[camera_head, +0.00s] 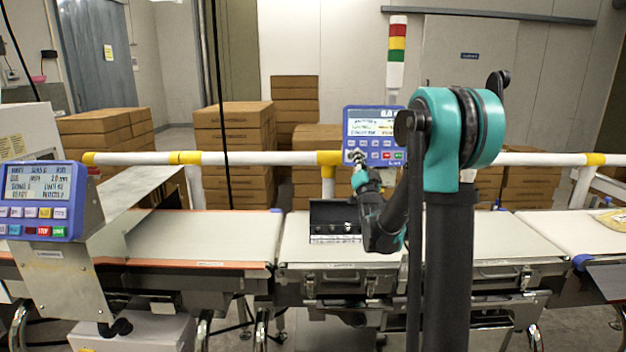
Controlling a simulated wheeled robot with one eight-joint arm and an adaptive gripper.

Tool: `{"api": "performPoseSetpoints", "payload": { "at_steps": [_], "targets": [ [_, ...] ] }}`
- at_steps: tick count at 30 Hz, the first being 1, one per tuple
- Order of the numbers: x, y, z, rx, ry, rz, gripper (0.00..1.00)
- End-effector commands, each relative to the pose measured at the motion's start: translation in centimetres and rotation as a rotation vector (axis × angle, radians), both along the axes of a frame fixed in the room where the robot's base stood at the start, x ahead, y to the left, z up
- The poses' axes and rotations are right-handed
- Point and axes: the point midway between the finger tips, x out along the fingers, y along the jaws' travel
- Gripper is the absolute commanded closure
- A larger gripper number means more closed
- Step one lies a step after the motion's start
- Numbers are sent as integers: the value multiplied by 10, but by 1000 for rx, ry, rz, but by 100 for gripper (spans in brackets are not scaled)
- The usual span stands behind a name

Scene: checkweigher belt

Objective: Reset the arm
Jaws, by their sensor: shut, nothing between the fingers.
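My arm, teal and black, rises in the right half of the head view and bends down to the left. My gripper (357,157) is at the far end of the arm, small in the picture. It is shut and holds nothing. It shows in front of the lower left part of a blue control panel (374,128) with a lit screen and several buttons. I cannot tell whether the fingertips touch the panel. My forearm hides part of the belt and of the black box (325,218) behind it.
A second blue panel (40,202) stands at the left. Pale belts (228,236) run across the front, with a white and yellow rail (255,158) behind. Stacked brown cartons (233,135) stand beyond. A signal tower (397,50) rises behind the panel. A yellowish item (613,220) lies at the right edge.

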Motion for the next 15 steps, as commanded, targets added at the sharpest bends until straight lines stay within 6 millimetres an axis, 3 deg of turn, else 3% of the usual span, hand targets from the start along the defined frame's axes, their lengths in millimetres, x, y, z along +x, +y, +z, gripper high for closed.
{"api": "performPoseSetpoints", "payload": {
  "at_steps": [8, 15],
  "targets": [
    [-11, -6, -22, -57, 140, -39, 100],
    [-37, -15, -61, -146, 346, -79, 100]
  ]
}}
